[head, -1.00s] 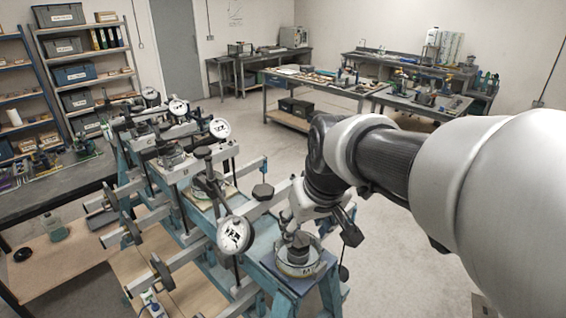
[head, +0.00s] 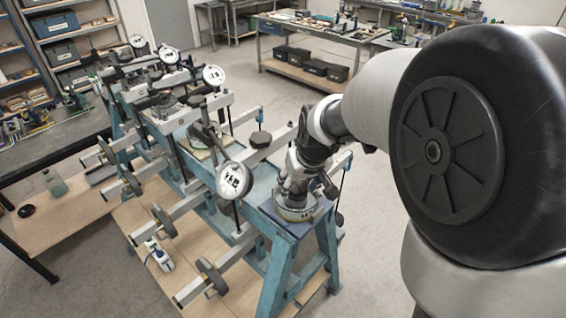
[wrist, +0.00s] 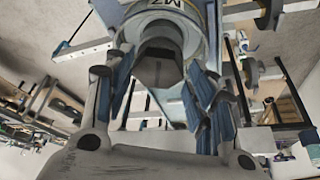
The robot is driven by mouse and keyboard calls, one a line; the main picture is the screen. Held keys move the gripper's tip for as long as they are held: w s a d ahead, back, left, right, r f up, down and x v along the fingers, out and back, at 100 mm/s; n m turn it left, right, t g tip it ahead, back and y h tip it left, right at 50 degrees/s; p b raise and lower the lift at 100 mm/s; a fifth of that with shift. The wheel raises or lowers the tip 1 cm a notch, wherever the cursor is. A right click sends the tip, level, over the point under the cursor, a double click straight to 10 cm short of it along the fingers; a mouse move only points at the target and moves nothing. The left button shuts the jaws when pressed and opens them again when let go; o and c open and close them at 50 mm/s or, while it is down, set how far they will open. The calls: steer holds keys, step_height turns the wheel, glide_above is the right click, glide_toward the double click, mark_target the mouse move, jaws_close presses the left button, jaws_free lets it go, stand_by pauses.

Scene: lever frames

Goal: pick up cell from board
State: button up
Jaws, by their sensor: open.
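The cell (head: 294,211) is a round, clear-walled pot with a pale band. It stands on a dark blue board (head: 318,213) at the near right end of the blue bench frame. My gripper (head: 296,186) is right above it, pointing down, and hides most of its top. In the wrist view the cell (wrist: 192,18) is at the top centre, with dark lettering on its rim and a grey block-like top part facing me. My gripper (wrist: 162,75) is open there, one finger on each side of that top part. I cannot tell whether either finger touches it.
A dial gauge (head: 234,180) and lever arms stand close left of my gripper. More lever stations run back along the blue frame (head: 269,262). Open floor lies right of the frame.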

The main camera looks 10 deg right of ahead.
mark_target(298, 187)
steer(key=x, duration=0.4)
steer(key=shift+w+f, duration=0.1)
steer(key=shift+f, duration=0.3)
steer(key=shift+r, duration=0.1)
jaws_close()
